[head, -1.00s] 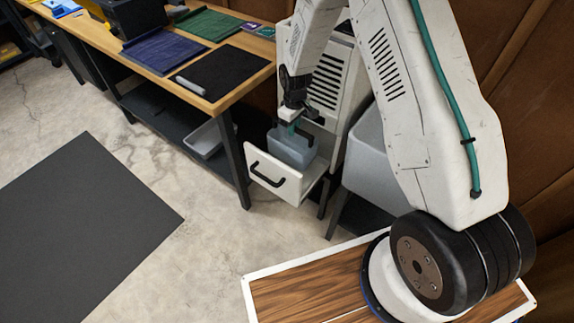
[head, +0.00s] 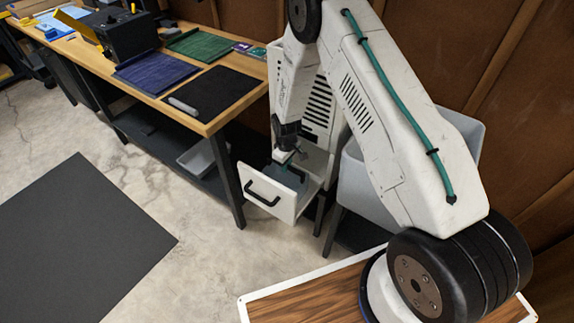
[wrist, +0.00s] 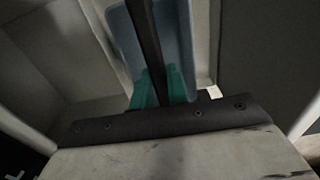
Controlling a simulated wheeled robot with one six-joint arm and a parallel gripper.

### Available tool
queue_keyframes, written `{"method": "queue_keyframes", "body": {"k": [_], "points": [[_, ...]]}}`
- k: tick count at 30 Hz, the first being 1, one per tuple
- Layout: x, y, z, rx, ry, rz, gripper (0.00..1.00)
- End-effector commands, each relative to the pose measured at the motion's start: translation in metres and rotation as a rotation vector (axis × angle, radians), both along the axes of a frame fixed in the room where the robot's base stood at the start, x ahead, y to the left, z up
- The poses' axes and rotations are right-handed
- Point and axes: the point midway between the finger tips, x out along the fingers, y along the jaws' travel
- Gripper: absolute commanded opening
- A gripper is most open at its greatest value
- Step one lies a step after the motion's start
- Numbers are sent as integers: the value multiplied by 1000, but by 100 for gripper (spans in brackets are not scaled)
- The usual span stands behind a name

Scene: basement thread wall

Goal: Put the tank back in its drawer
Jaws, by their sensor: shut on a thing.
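The tank (wrist: 180,40) is a blue-grey open bin with a black bar handle (wrist: 146,40) across its top. In the wrist view, the teal fingertips of my gripper (wrist: 160,88) are shut on that handle. In the head view, my gripper (head: 286,163) points down into the open drawer (head: 268,191), which has a white front and a black pull. The tank is down between the drawer's walls there, mostly hidden by the drawer front and my gripper. I cannot tell whether its base touches the drawer floor.
The drawer belongs to a white vented cabinet (head: 318,110). A workbench (head: 226,117) with a black mat (head: 212,86) stands to its left. A grey bin (head: 362,190) stands close on the right. The concrete floor in front of the drawer is clear.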

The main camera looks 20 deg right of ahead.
Motion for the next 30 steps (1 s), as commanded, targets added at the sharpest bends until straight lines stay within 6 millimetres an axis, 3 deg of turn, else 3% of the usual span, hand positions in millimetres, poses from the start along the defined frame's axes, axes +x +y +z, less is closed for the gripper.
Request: {"method": "queue_keyframes", "body": {"k": [4,5,6,7,15,19,30], "points": [[0,-1,-3,0,0,-1,0],[0,-1,-3,0,0,-1,24],[0,-1,-3,0,0,-1,35],[0,-1,-3,0,0,-1,38],[0,-1,-2,0,0,-1,38],[0,-1,8,0,0,-1,38],[1,0,84,0,-4,-1,38]]}}
